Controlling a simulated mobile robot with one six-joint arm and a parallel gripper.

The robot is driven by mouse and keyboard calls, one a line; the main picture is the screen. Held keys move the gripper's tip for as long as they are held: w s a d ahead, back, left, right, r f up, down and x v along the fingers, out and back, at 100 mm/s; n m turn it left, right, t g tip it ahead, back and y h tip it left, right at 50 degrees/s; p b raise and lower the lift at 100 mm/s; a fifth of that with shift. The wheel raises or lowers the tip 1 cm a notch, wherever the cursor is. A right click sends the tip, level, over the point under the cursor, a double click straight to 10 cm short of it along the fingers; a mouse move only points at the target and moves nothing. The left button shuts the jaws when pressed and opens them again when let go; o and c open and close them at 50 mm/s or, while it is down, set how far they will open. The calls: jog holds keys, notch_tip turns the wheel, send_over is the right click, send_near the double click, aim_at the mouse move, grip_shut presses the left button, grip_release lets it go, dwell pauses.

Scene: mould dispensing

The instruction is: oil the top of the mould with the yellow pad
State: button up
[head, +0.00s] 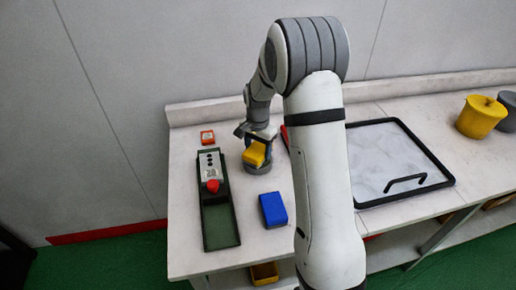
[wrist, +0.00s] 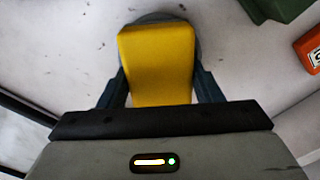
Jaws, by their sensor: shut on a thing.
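My gripper (head: 262,146) is shut on the yellow pad (head: 254,154), which also fills the space between the dark fingers in the wrist view (wrist: 157,65). The pad is over a round grey disc (head: 250,169), whose rim shows behind the pad in the wrist view (wrist: 148,18). I cannot tell whether pad and disc touch. No thing is clearly recognisable as the mould. A pale block (head: 209,165) with dark round spots and a red knob (head: 213,186) sits in the far part of the long green tray (head: 221,226), left of my gripper.
A blue block (head: 273,209) lies nearer on the bench, an orange box (head: 207,139) farther back. A black-framed tray (head: 441,165), a yellow pot (head: 479,118) and a grey pot (head: 509,112) stand right. A wall closes the back. My arm hides part of the bench.

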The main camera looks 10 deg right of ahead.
aim_at(258, 148)
jog(key=shift+f+b, duration=0.4)
jog(key=shift+f, duration=0.1)
dwell(1.3)
jog(key=shift+r+p, duration=2.1)
jog(key=shift+r, duration=1.5)
